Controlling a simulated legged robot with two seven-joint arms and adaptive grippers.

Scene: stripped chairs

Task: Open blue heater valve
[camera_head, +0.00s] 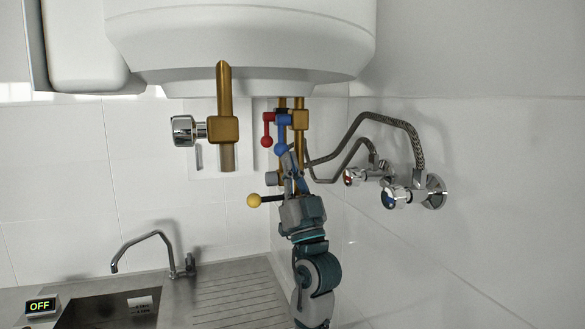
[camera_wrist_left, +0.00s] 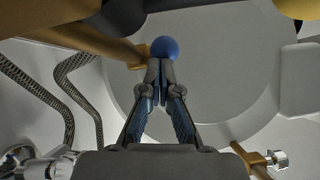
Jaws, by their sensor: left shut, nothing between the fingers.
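The blue valve handle (camera_head: 281,132) hangs down from the brass pipes under the white heater (camera_head: 240,35), with a round knob at its lower end. In the left wrist view its blue ball knob (camera_wrist_left: 165,47) shows just beyond my fingertips. My left gripper (camera_head: 290,163) points up from below, right under the blue knob. In the left wrist view the fingers (camera_wrist_left: 160,72) are shut with nothing between them. The tips are very close to the knob; I cannot tell whether they touch it. My right gripper is not in view.
A red handle (camera_head: 268,131) hangs just left of the blue one. A yellow knob (camera_head: 254,201) sticks out lower left of the gripper. Braided hoses (camera_head: 405,123) run to wall taps (camera_head: 397,197) on the right. A brass pipe with a chrome valve (camera_head: 184,131) stands left. A sink lies below.

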